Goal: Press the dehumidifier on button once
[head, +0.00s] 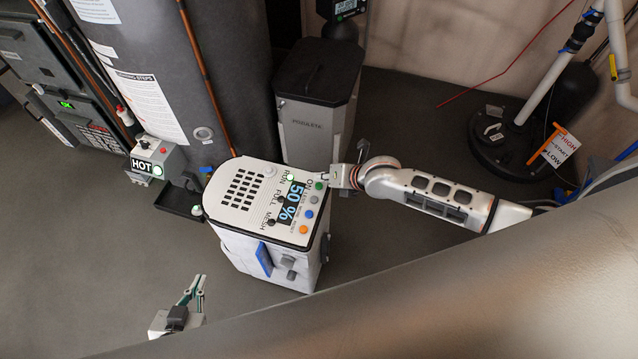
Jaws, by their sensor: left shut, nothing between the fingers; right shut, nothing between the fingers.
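The dehumidifier (222,213), a white box with a grille on top, stands on the floor at the middle of the head view. Its top panel has a lit display (292,201) reading 50 %. A green button (319,185) sits by the word ON at the panel's upper right corner. Blue, grey and orange buttons lie in a row below it. My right gripper (325,178) is shut and empty, with its tips right at the green button. I cannot tell whether they touch it. My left gripper (201,284) is shut and empty, low in front of the dehumidifier, apart from it.
A large grey tank (225,75) with a HOT control box (158,160) stands behind and to the left. A grey bin-like unit (316,80) stands just behind the dehumidifier. A sump lid with a white pipe (545,85) is at upper right. Floor at left is clear.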

